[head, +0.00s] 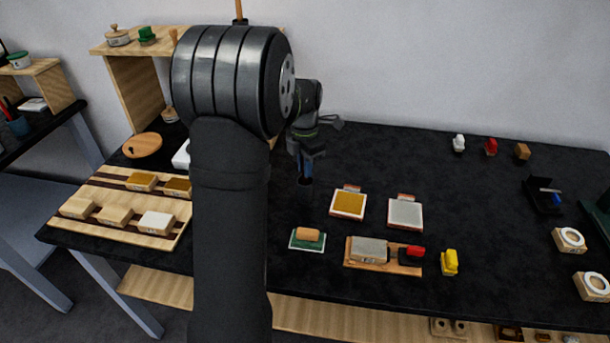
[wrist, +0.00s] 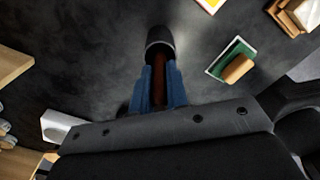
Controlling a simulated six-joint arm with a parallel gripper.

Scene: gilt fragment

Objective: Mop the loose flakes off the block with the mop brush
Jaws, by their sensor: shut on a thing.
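My gripper (head: 306,172) is above the dark table, left of the gold-leaf pad. In the wrist view its blue fingers (wrist: 160,78) are shut on the mop brush, which has a brown handle and a dark round head (wrist: 159,38). The brush head points away from the wrist and appears clear of other things. Several pale blocks stand on a striped board (head: 177,236) at the left; a gold-topped block (head: 141,181) is at its back, with another (head: 177,187) partly behind my arm. A white-topped block (head: 157,222) is at the front. Loose flakes cannot be made out.
An orange-tan piece (head: 308,233) sits on a green pad right of my arm; it also shows in the wrist view (wrist: 237,68). A gold square (head: 349,204), a pale square (head: 405,213) and a grey block (head: 369,249) lie farther right.

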